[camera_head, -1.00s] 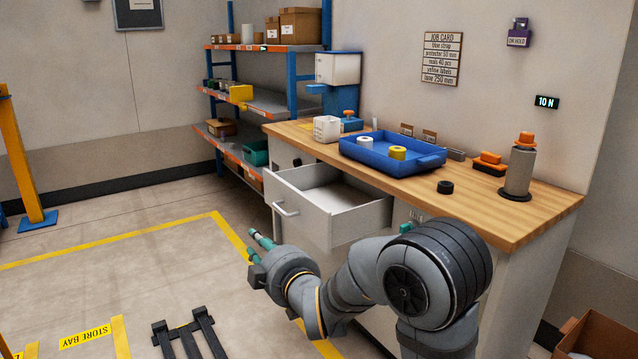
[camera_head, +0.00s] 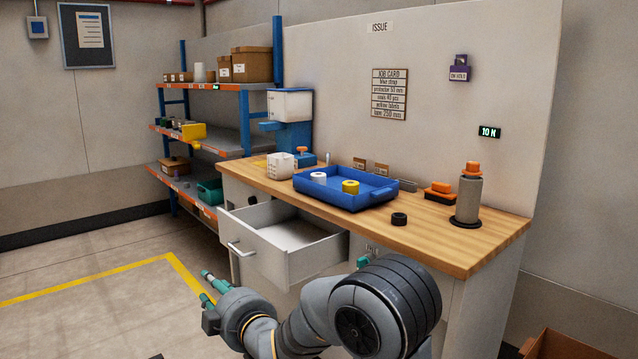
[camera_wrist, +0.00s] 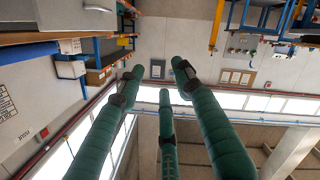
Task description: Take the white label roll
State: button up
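The white label roll (camera_head: 318,178) sits in the left part of the blue tray (camera_head: 372,203) on the wooden bench. A yellow roll (camera_head: 350,187) is beside it in the same tray. My gripper (camera_head: 207,286) is low in front of the bench, left of and below the open drawer, well away from the tray. In the wrist view its three green fingers (camera_wrist: 158,80) are spread apart with nothing between them. Neither roll is recognisable in the wrist view.
A white drawer (camera_head: 262,259) stands pulled out from the bench front. A white crate (camera_head: 280,166) stands left of the tray. A black ring (camera_head: 399,219) and a grey post with an orange top (camera_head: 469,195) are to its right. Clear floor lies at left.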

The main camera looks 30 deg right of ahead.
jog(key=o, duration=0.8)
